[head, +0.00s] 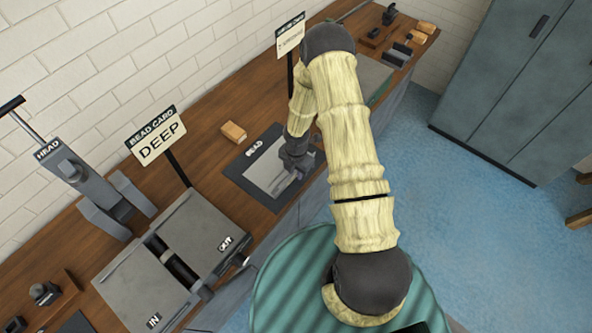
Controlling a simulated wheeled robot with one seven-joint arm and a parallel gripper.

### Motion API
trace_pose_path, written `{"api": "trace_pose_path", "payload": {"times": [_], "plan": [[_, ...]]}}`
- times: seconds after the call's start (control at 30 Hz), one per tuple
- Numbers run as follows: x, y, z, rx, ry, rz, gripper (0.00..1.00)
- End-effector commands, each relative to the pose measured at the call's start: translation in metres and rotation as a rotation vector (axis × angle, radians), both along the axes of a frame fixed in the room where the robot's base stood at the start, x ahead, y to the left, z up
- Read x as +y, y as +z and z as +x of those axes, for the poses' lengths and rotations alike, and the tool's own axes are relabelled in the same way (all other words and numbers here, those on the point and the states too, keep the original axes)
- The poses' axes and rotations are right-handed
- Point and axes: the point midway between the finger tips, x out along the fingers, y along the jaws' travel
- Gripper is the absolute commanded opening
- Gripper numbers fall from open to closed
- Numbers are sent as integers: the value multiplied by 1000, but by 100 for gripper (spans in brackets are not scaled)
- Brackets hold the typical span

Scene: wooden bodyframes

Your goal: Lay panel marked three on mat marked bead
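The dark mat marked BEAD (238,170) lies on the wooden bench. A flat light-grey panel (264,174) is over the mat, inside its outline; I cannot tell whether it rests flat or is held slightly above. No number can be read on the panel, and its right part is hidden by my gripper. My gripper (297,173) is at the panel's right edge, pointing down. Its fingers are small and dark here, so I cannot tell whether they are shut on the panel.
A grey roller machine marked IN and OUT (215,217) stands left of the mat, with a sign reading BEAD CARD DEEP (157,141). A wooden block (233,132) lies behind the mat. Teal cabinets (515,80) stand at right.

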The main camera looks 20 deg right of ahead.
Motion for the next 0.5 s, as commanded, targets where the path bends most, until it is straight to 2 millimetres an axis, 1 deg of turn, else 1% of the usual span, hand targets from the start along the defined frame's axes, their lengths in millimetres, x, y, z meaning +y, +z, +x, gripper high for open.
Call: {"api": "trace_pose_path", "payload": {"times": [0.17,0.3,0.37,0.5], "plan": [[0,1,0,0,0,0,24],[0,6,0,-1,-1,0,24],[0,11,1,-1,-3,0,24],[-1,31,1,-3,-2,1,24]]}}
